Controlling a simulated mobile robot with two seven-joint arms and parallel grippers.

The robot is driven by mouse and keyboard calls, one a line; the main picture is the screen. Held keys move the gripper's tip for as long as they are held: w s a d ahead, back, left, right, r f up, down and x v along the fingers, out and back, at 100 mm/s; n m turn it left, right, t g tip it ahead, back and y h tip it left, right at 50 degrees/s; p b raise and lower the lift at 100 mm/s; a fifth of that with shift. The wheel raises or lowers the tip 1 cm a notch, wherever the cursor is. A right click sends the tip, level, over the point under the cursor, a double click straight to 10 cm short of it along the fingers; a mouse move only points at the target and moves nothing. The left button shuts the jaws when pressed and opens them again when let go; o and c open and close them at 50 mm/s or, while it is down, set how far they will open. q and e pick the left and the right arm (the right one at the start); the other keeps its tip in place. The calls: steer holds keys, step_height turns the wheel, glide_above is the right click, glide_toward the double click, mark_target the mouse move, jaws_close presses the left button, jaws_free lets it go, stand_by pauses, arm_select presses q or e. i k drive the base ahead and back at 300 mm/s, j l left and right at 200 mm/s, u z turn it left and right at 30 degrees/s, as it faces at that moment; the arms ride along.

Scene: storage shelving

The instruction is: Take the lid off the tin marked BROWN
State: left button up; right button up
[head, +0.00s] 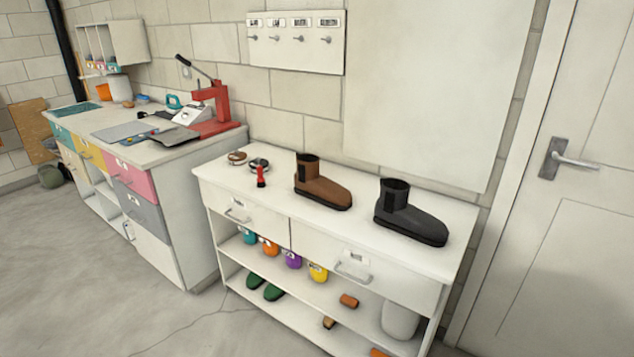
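Two small round tins stand near the left end of the white cabinet's top (355,227). One tin (237,158) has a brown look and sits further left. The other tin (259,165) is dark and sits just right of it. Any marking on them is too small to read, and I cannot tell clearly how their lids sit. Neither of my grippers is in view.
A red-and-black upright item (261,178) stands in front of the dark tin. A brown boot (322,186) and a black boot (410,217) stand to the right. A workbench (190,150) with a red press (212,105) is left. The floor in front is clear.

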mark_target(236, 156)
steer(key=i+j, duration=0.2)
steer(key=j, duration=0.15)
steer(key=i+j, duration=0.2)
steer(key=j, duration=0.15)
steer(key=i+j+z, duration=0.1)
steer(key=i+j, duration=0.15)
steer(key=j, duration=0.15)
steer(key=i+j, duration=0.2)
steer(key=j, duration=0.15)
steer(key=i+j, duration=0.15)
steer(key=j, duration=0.25)
steer(key=i+j, duration=0.2)
steer(key=j, duration=0.15)
steer(key=i+z, duration=0.05)
